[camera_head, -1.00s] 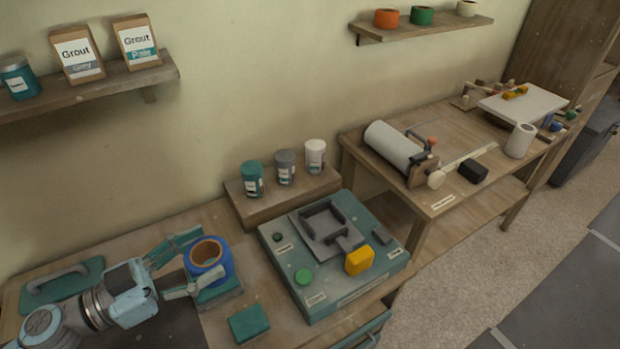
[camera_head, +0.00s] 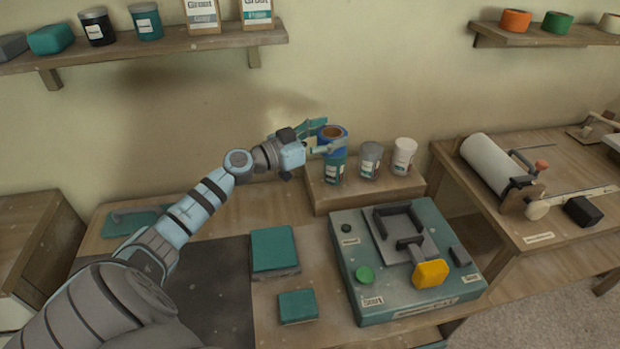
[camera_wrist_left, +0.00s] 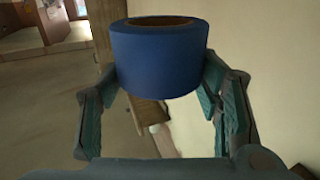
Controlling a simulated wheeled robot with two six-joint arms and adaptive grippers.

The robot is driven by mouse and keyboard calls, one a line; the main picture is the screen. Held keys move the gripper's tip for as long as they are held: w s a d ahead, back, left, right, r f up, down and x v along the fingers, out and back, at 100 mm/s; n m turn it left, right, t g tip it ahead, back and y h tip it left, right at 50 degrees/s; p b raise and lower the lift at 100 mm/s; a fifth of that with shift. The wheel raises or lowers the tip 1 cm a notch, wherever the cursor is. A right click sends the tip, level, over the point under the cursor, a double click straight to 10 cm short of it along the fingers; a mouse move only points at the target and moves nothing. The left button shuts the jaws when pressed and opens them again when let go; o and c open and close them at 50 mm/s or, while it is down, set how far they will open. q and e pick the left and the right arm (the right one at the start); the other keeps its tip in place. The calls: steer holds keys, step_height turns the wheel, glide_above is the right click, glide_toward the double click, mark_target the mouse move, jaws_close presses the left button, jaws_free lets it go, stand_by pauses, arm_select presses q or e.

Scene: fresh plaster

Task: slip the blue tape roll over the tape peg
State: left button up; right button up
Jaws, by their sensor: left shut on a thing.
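The blue tape roll (camera_head: 333,131), with a brown core, is held between the fingers of my left gripper (camera_head: 325,144). In the head view it appears just above and in front of the teal can (camera_head: 335,172), its hole facing up. In the left wrist view the blue roll (camera_wrist_left: 160,58) fills the space between the two teal fingers, which press on its sides. I cannot make out the tape peg for certain in either view. My right gripper is not in view.
A grey can (camera_head: 370,160) and a white can (camera_head: 404,157) stand on the wooden riser (camera_head: 340,200). A teal box (camera_head: 350,290) with a grey tray and yellow block stands in front. Teal blocks (camera_head: 274,247) lie left of it. A shelf (camera_head: 150,52) hangs above.

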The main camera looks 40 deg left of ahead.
arm_select(q)
steer(key=w+a+n+t+y+b, duration=0.1)
steer(key=w+a+n+y+b, duration=0.1)
steer(key=w+a+y, duration=0.4)
steer(key=w+a+n+y+b, duration=0.1)
steer(key=w+a+n+b, duration=0.15)
steer(key=a, duration=0.55)
steer(key=f+b, duration=0.5)
steer(key=f, duration=0.1)
steer(key=f+b, duration=0.4)
steer(key=f, duration=0.3)
steer(key=f+b, duration=0.5)
steer(key=f, duration=0.2)
steer(key=shift+w+a+f+b, duration=0.1)
steer(key=shift+w+f+b, duration=0.1)
steer(key=shift+w+b, duration=0.15)
steer(key=shift+f, duration=0.1)
steer(key=o, duration=0.8)
steer(key=shift+o, duration=0.3)
